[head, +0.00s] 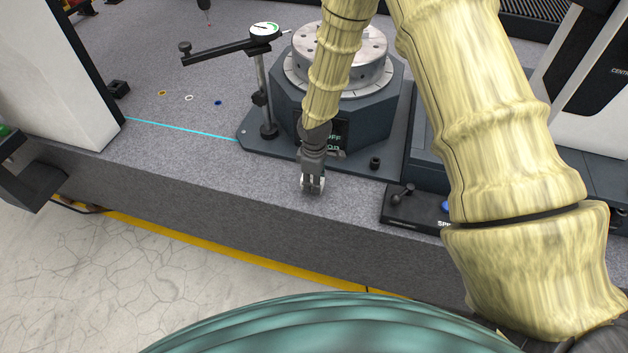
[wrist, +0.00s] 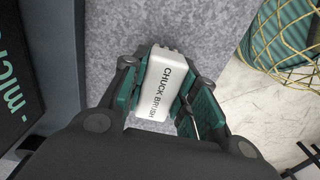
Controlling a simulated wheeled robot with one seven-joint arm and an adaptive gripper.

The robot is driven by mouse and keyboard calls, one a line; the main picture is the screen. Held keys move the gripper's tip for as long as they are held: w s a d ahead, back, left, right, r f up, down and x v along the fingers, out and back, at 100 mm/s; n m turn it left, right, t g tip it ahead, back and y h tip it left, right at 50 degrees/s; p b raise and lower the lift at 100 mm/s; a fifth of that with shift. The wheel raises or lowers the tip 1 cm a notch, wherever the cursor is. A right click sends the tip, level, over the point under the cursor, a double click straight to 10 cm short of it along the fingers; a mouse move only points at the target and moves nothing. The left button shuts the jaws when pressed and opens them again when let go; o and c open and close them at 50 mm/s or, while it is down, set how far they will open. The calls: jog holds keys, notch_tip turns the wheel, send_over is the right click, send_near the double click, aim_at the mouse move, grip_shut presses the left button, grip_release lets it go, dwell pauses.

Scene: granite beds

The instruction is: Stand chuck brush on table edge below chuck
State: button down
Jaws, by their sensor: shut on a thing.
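The chuck brush is a white block labelled CHUCK BRUSH (wrist: 155,85) in the wrist view, between the finger pads of my gripper (wrist: 158,92). My gripper is shut on it. In the head view my gripper (head: 312,183) points down at the front edge of the grey granite table (head: 240,180), below the chuck. Only a little of the brush shows there, and I cannot tell whether it touches the granite. The round metal chuck (head: 368,62) sits on a dark faceted base behind my gripper, partly hidden by my arm.
A dial gauge (head: 264,30) on a post stands left of the chuck. A small black knob (head: 375,163) and a black control box (head: 412,207) are to the right of my gripper. The granite left of my gripper is clear. The floor lies beyond the front edge.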

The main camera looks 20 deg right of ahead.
jog(key=shift+f, duration=0.25)
jog(key=shift+f, duration=0.1)
jog(key=c, duration=1.1)
grip_release()
jog(key=shift+r+b, duration=1.25)
jog(key=shift+r, duration=4.9)
